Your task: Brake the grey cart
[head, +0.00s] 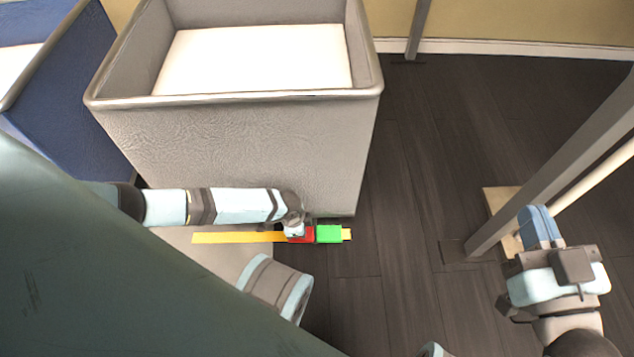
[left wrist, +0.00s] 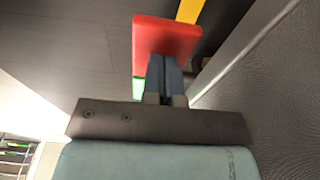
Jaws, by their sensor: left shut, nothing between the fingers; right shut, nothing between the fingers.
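The grey cart (head: 240,150) stands upper left of centre in the head view, with a white surface inside its walls. At its foot a yellow bar (head: 235,237) carries a red pedal (head: 301,238) and a green pedal (head: 329,234). My left gripper (head: 295,230) is shut and empty at the red pedal, partly covering it. In the left wrist view its closed fingertips (left wrist: 165,65) overlap the near edge of the red pedal (left wrist: 167,35); I cannot tell whether they touch. My right gripper (head: 538,212) is shut and empty at the right, away from the cart.
A blue cart (head: 70,105) stands close to the left of the grey one. A grey upright post (head: 560,165) and a pale board (head: 500,205) are near my right gripper. Dark floor (head: 425,150) lies clear between the grey cart and the post.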

